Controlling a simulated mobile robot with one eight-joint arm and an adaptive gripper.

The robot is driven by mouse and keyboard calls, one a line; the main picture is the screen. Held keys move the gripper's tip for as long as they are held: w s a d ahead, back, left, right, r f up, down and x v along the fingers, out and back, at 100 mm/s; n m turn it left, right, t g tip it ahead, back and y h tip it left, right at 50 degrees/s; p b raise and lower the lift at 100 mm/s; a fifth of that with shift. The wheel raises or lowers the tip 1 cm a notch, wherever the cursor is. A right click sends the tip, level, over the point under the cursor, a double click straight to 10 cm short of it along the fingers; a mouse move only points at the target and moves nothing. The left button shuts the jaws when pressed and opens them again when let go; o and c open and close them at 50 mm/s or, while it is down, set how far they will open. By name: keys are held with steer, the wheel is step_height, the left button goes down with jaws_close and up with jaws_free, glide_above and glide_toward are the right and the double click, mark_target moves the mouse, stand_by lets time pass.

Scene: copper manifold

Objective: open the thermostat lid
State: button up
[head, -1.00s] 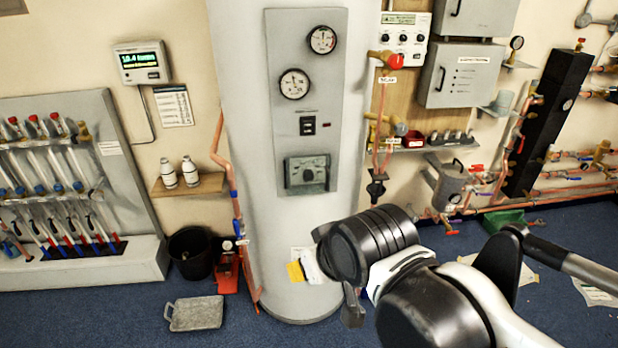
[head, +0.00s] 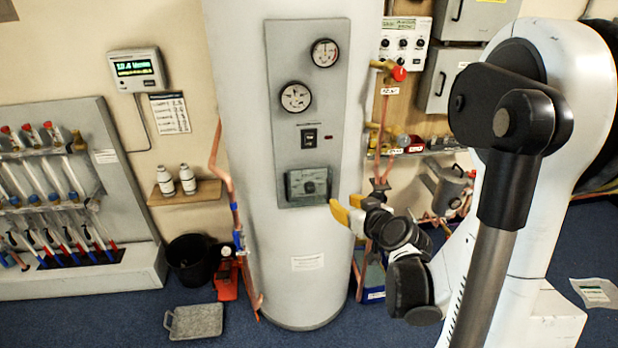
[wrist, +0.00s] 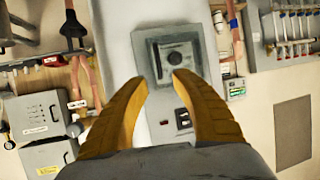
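The thermostat (head: 307,186) is a grey square box with a dial behind its front. It sits low on the grey panel of the white tank. In the wrist view the thermostat (wrist: 177,57) lies beyond my fingertips, turned upside down. Its lid appears flat against the box; I cannot make out a hinge or gap. My gripper (head: 347,212) is just right of and below the thermostat in the head view. In the wrist view my gripper (wrist: 158,80) has its two yellow fingers spread with nothing between them. I see no contact with the box.
The white tank (head: 235,130) carries two gauges (head: 296,97) and a black switch (head: 308,138) above the thermostat. Copper pipes (head: 224,165) run along its left side. A shelf with bottles (head: 187,191) is farther left. A bucket (head: 190,258) stands on the floor.

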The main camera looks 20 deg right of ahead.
mark_target(330, 193)
steer(key=b+x, duration=0.2)
steer(key=x, duration=0.8)
steer(key=shift+w+d+f+b, duration=0.15)
steer(key=shift+w+d+b, duration=0.05)
steer(key=shift+w+b, duration=0.2)
steer(key=shift+c, duration=0.4)
jaws_close()
